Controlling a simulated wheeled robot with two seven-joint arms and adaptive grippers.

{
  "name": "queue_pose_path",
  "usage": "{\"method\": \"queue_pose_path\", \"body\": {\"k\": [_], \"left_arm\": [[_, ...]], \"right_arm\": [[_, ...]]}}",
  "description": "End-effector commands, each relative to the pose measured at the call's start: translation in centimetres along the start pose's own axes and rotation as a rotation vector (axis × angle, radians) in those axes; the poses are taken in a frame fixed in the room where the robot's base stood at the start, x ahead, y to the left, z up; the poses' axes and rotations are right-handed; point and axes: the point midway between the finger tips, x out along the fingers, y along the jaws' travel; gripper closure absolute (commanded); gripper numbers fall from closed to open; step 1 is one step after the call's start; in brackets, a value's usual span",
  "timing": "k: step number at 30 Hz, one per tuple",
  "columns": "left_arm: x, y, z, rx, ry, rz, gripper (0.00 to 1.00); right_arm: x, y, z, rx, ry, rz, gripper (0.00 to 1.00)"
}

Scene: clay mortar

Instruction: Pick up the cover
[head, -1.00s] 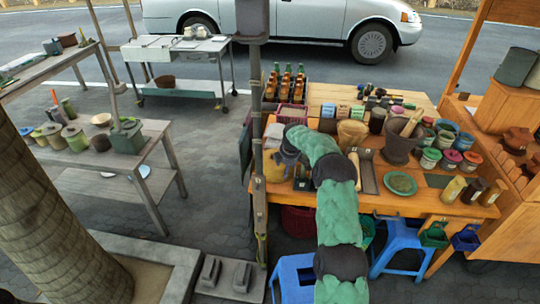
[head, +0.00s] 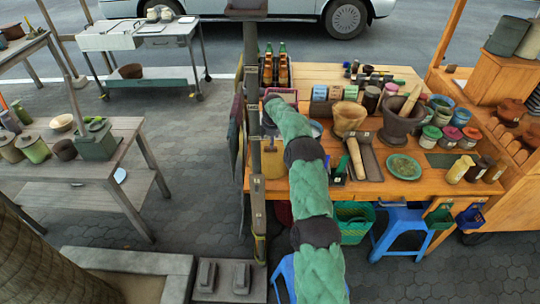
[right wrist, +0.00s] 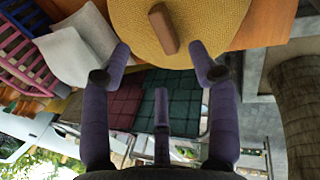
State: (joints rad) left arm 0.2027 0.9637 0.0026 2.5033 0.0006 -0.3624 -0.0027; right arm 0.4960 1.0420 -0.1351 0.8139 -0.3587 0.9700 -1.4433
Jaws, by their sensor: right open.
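The cover (right wrist: 205,22) is a round, yellow woven lid with a brown block handle (right wrist: 163,28), at the top of the right wrist view. My right gripper (right wrist: 160,48) is open, its two main fingertips spread left and right just below the handle in that picture. The handle lies between their lines, with nothing gripped. In the head view a yellow woven container (head: 275,163) stands at the table's left end, partly behind a post; whether the cover sits on it is hard to tell. My right gripper (head: 268,122) is near it, mostly hidden. My left gripper is out of view.
A thin post (head: 254,150) stands in front of the table's left end. The wooden table (head: 345,192) holds a mortar (head: 402,122), a green plate (head: 404,167) and several jars. Bottles (head: 276,68) stand behind the arm. A blue stool (head: 400,232) stands below.

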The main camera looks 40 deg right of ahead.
Motion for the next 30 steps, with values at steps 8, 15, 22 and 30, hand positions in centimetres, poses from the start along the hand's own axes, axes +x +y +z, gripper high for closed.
{"method": "queue_pose_path", "body": {"k": [8, 15, 22, 30], "left_arm": [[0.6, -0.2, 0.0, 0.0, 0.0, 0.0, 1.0], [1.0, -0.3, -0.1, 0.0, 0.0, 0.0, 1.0], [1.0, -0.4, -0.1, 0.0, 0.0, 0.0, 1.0], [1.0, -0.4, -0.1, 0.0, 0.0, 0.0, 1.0]], "right_arm": [[2.7, -0.3, 0.3, 0.001, -0.001, -0.001, 0.4], [5.0, -0.3, 0.4, 0.001, 0.0, 0.002, 0.4], [5.4, -0.3, 0.4, 0.001, 0.0, 0.002, 0.4], [5.4, -0.3, 0.4, 0.001, 0.0, 0.001, 0.88]]}}
